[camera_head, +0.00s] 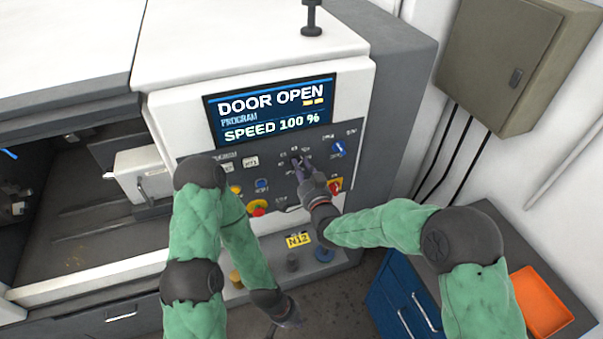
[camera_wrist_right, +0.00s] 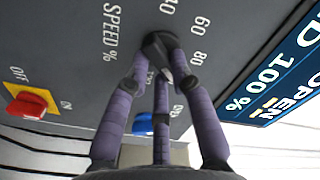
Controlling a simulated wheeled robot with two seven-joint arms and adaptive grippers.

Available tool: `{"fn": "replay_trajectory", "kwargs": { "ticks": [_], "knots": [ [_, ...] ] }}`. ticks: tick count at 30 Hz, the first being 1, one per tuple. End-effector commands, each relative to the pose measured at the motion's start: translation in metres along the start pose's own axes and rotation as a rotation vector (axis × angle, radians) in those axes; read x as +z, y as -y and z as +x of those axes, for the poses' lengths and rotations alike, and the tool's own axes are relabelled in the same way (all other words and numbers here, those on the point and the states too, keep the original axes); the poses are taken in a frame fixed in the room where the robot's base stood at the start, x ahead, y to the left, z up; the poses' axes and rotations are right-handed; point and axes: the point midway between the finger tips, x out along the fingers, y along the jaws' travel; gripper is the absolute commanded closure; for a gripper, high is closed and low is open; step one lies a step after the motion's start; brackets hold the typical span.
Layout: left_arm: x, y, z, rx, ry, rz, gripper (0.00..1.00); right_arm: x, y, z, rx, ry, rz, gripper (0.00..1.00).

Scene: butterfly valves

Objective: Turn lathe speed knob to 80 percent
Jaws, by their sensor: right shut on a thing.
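The dark speed knob (camera_wrist_right: 158,40) sits on the grey control panel (camera_head: 225,190), below the display. My right gripper (camera_head: 302,170) reaches it from the lower right. In the right wrist view, the purple fingers of my right gripper (camera_wrist_right: 164,65) are closed around the knob. A scale marked "SPEED %" with 60, 80 and a partly covered 100 surrounds the knob. The fingers hide much of the knob, and I cannot tell its pointer direction. The display (camera_head: 271,110) reads "DOOR OPEN" and "SPEED 100 %". My left gripper (camera_head: 288,314) hangs low, away from the panel, its fingers unclear.
A blue knob (camera_head: 338,148) and a red and yellow switch (camera_head: 335,186) are close to my right gripper. A red and yellow button (camera_head: 258,208) is on the panel's lower left. A blue drawer cabinet (camera_head: 400,300) with an orange tray (camera_head: 541,300) stands lower right.

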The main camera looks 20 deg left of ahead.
Motion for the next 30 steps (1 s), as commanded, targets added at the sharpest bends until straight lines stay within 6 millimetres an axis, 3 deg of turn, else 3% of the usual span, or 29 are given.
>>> {"fn": "replay_trajectory", "kwargs": {
  "ticks": [3, 15, 30],
  "knots": [
    [-0.001, 0.009, 0.025, 0.0, 0.0, 0.0, 1.0, 0.004, -0.003, 0.0, -0.003, -0.003, -0.089, 1.0],
    [-0.003, 0.029, 0.081, 0.0, 0.0, 0.0, 1.0, 0.003, -0.001, 0.0, -0.001, -0.002, -0.433, 1.0],
    [-0.004, 0.04, 0.111, 0.0, 0.0, 0.0, 1.0, 0.0, 0.003, 0.0, 0.0, 0.002, -0.696, 1.0]
  ]
}}
